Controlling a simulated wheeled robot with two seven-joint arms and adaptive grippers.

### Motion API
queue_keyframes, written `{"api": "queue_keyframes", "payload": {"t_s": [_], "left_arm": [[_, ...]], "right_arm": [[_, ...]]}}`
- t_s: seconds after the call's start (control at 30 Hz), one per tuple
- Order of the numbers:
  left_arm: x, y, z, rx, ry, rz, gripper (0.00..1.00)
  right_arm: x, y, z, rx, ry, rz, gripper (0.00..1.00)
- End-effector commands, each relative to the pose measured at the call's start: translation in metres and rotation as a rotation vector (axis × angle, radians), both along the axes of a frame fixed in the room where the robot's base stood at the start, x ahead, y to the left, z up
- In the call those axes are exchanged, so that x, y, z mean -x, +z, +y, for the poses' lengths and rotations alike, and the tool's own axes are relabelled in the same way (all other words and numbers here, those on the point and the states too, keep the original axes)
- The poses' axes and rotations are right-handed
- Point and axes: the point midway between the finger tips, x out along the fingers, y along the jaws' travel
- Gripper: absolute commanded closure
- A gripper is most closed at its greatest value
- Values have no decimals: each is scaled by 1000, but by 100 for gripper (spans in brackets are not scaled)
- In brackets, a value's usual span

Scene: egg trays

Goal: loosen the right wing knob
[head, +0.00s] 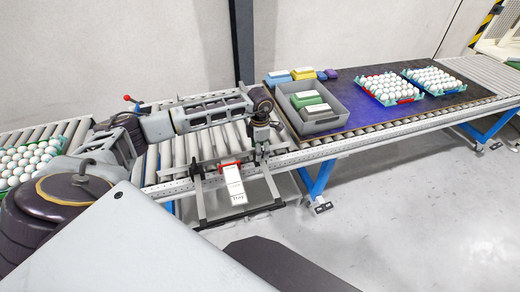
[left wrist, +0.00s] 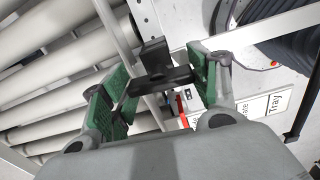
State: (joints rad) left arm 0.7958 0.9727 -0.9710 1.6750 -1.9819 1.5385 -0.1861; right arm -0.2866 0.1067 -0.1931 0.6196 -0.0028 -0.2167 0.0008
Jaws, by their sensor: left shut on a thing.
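The right wing knob (left wrist: 160,78) is a black, T-shaped piece in the left wrist view, beside the metal rail. My left gripper (left wrist: 157,70) has its green-padded fingers on either side of the knob and is shut on it. In the head view my left arm reaches across the roller conveyor, and the left gripper (head: 262,136) points down at the conveyor's front rail. The knob is too small and covered to make out there. My right gripper is in neither view.
A white label card (head: 233,184) hangs below the rail on a black frame. To the right, a grey crate (head: 330,122) with green and white boxes stands on a dark mat (head: 350,108), with egg trays (head: 387,100) beyond it. More eggs (head: 28,160) lie at far left.

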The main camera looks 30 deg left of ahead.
Motion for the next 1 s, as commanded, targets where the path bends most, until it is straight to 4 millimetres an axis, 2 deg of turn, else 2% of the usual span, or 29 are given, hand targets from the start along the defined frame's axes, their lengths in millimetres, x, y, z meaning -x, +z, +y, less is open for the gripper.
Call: {"api": "queue_keyframes", "payload": {"t_s": [0.1, 0.13, 0.27, 0.5, 0.73, 1.0], "left_arm": [[-1, 2, 1, -1, 1, -4, 63], [-1, 2, 1, -1, 1, -4, 36], [-1, 1, 1, 0, 0, -3, 19], [0, 1, 0, 0, -1, -1, 18], [0, 3, 0, 0, -1, -1, 18], [-1, 26, 0, 0, -1, -3, 18]], "right_arm": [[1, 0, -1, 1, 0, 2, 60], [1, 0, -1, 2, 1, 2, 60], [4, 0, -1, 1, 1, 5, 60], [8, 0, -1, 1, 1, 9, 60], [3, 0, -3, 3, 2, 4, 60], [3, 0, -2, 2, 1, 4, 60]]}}
